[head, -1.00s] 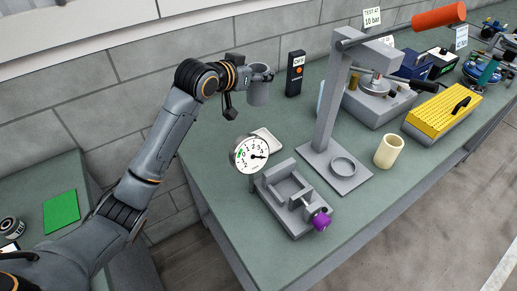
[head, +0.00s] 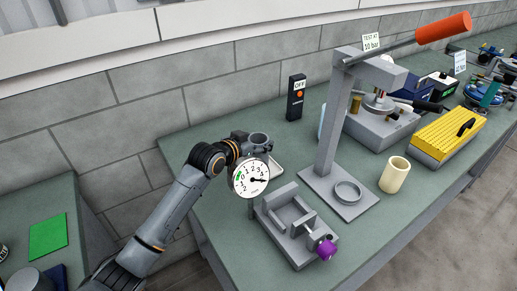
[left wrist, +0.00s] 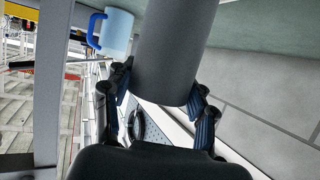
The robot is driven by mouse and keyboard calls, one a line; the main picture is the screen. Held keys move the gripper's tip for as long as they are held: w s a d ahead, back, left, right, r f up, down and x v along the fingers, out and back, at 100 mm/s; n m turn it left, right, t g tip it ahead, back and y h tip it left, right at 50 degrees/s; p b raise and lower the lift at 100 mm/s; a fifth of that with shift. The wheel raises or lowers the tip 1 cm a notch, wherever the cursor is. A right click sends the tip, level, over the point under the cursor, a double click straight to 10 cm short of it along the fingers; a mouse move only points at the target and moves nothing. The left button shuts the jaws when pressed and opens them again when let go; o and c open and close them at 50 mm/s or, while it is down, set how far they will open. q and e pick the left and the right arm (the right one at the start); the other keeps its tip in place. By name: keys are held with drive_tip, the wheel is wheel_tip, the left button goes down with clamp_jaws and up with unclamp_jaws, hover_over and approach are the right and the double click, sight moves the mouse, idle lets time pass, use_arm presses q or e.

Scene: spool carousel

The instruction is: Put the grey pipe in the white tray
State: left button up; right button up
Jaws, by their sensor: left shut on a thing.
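The grey pipe (head: 259,139) is a hollow upright cylinder, held by my left gripper (head: 246,147). In the left wrist view the pipe (left wrist: 168,50) fills the space between the two fingers (left wrist: 163,108), which are shut on its sides. The white tray (head: 277,170) lies on the green bench, partly hidden by the dial gauge, my gripper and the pipe. The pipe is at the tray's back left in the head view; its lower end is hidden, so I cannot tell its height over the tray. My right gripper is not in view.
The dial gauge (head: 250,174) stands just in front of the gripper. A grey vise (head: 294,228) with a purple knob and a tall press (head: 334,130) stand to the right. A cream cylinder (head: 395,175) is farther right. A blue-handled mug (left wrist: 116,32) shows in the wrist view.

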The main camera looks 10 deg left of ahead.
use_arm(q)
drive_tip(key=shift+f, duration=1.35)
drive_tip(key=o, duration=1.3)
drive_tip(key=shift+f, duration=0.15)
drive_tip(key=shift+c, duration=0.2)
drive_tip(key=shift+s, duration=0.1)
drive_tip(key=b+v, duration=0.1)
drive_tip(key=v, duration=1.1)
